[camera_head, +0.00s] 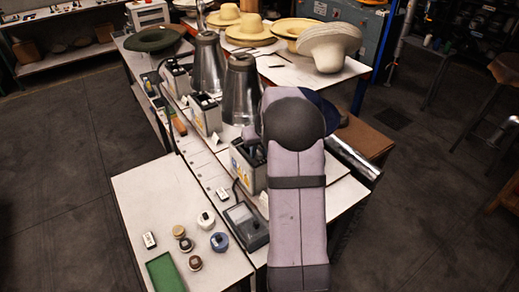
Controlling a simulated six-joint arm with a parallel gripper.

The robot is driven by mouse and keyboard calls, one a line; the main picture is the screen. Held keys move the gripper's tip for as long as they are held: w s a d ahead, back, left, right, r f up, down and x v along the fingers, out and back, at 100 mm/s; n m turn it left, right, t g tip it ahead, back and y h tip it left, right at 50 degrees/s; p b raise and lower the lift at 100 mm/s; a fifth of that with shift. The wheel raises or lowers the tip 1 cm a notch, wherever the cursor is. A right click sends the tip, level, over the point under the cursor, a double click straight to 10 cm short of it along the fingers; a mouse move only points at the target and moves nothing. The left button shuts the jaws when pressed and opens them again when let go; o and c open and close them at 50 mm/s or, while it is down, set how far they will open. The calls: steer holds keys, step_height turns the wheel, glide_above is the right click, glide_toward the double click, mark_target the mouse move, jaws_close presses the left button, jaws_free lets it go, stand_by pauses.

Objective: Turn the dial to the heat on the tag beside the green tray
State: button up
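The green tray (163,272) lies at the front left of the white table, cut by the lower picture edge. A small white tag (149,240) with dark marks lies just behind it; the marks are too small to read. A dark grey box with a pale panel (242,215) stands right of the tray, left of my arm. I cannot make out a dial on it for certain, nor its setting. My arm rises from the bottom and bends away at a dark round joint. My gripper is hidden behind the arm, so its fingers cannot be seen.
Several small round pots (219,241) stand right of the tray. A second white tag (222,194) lies behind them. Grey boxes (205,114) and metal cones (241,90) line the table farther back. Straw hats (252,28) and a pale hat (330,46) lie behind. The table's left front is clear.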

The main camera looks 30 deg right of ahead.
jaws_close()
steer(key=shift+r+m, duration=0.1)
steer(key=shift+m, duration=0.3)
steer(key=shift+w+a+m+h, duration=0.15)
steer(key=shift+m+h, duration=0.35)
steer(key=shift+m, duration=0.5)
steer(key=m, duration=0.1)
steer(key=m+b, duration=0.1)
steer(key=m+g+h+b, duration=0.1)
steer(key=shift+w+a+f, duration=0.1)
steer(key=shift+a+f, duration=0.05)
steer(key=shift+f, duration=0.1)
steer(key=m+b, duration=0.2)
steer(key=m, duration=0.1)
steer(key=shift+w+g+h, duration=0.1)
steer(key=shift+g+h, duration=0.3)
steer(key=shift+w+a+r+m+g+b, duration=0.1)
steer(key=shift+m+g+b, duration=0.15)
steer(key=shift+m, duration=0.5)
steer(key=shift+r+m+g+b, duration=0.1)
steer(key=shift+m+g+b, duration=0.15)
steer(key=shift+m, duration=0.5)
